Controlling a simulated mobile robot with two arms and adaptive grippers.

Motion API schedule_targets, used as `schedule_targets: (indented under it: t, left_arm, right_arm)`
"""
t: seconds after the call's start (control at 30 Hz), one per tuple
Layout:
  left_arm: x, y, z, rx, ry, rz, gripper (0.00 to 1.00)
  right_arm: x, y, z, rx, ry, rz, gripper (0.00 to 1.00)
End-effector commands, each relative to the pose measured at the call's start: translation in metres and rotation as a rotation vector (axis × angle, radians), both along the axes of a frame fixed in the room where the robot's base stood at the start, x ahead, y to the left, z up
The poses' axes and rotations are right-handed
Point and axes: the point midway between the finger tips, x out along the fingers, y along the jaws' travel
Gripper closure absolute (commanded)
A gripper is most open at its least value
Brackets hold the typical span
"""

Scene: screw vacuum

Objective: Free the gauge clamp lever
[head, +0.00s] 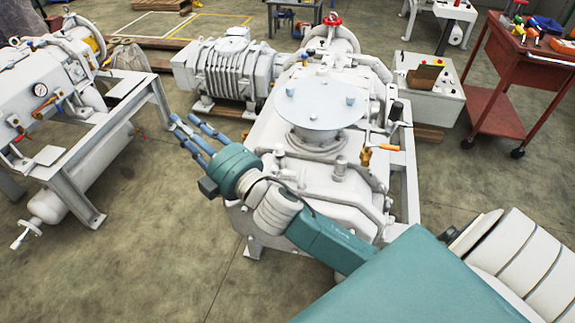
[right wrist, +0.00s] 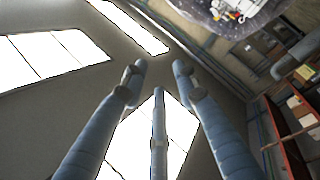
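A white vacuum pump machine (head: 318,170) with a round pale top plate (head: 320,100) stands in the middle of the head view. A small yellow-orange lever (head: 367,157) sits on its right side. A round dial gauge (head: 40,90) is on the white machine at left, with small orange parts below it. I cannot tell which part is the gauge clamp lever. My right gripper (head: 187,130) reaches across the front of the pump to its left side, with blue fingers spread and empty. In the right wrist view its fingers (right wrist: 158,85) are also apart, with nothing between them. My left gripper is not in view.
A grey metal frame (head: 75,163) supports the left machine. A ribbed white blower (head: 222,68) stands behind the pump. A white control box (head: 428,90) and a red cart (head: 515,60) with tools are at right. Bare concrete floor lies between the left frame and the pump.

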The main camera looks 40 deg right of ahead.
Motion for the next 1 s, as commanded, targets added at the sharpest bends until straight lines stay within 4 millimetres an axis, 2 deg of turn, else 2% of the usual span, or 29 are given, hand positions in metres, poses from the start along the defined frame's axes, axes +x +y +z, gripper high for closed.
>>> schedule_targets:
  t: [0.03, 0.1, 0.2, 0.27, 0.33, 0.43, 0.47, 0.57, 0.6, 0.67, 0.7, 0.8, 0.9, 1.0]
  left_arm:
    - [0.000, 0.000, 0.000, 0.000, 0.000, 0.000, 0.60]
    - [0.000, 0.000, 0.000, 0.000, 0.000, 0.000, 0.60]
    - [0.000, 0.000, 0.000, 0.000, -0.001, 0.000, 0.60]
    - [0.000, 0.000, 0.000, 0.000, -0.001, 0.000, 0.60]
    - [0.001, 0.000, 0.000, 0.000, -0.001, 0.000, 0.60]
    - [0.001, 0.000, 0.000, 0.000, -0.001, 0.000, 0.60]
    - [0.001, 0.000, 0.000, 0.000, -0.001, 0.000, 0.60]
    - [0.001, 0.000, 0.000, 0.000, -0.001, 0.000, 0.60]
    - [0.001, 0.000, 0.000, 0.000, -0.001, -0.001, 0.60]
    - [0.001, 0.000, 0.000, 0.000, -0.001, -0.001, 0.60]
    - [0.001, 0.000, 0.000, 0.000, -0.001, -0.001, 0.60]
    - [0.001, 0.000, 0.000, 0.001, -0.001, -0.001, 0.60]
    - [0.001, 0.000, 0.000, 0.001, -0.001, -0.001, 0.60]
    - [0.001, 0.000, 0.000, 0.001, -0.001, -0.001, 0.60]
  right_arm:
    - [0.006, 0.020, 0.028, -0.095, -0.117, 0.071, 0.71]
    - [0.003, 0.056, 0.059, -0.250, -0.284, 0.191, 0.71]
    - [-0.011, 0.104, 0.076, -0.493, -0.494, 0.378, 0.71]
    - [-0.021, 0.126, 0.072, -0.649, -0.597, 0.495, 0.71]
    - [-0.032, 0.142, 0.056, -0.836, -0.692, 0.636, 0.71]
    - [-0.041, 0.139, 0.016, -1.110, -0.772, 0.847, 0.71]
    - [-0.043, 0.133, 0.003, -1.191, -0.780, 0.911, 0.71]
    - [-0.042, 0.087, -0.041, -1.455, -0.754, 1.132, 0.71]
    - [-0.040, 0.060, -0.056, -1.554, -0.717, 1.222, 0.71]
    - [-0.039, 0.013, -0.071, -1.687, -0.637, 1.352, 0.71]
    - [-0.039, -0.020, -0.078, -1.760, -0.569, 1.436, 0.71]
    - [-0.046, -0.101, -0.079, -1.888, -0.374, 1.613, 0.71]
    - [-0.057, -0.163, -0.069, -1.942, -0.196, 1.738, 0.71]
    - [-0.069, -0.199, -0.059, -1.953, -0.078, 1.810, 0.71]
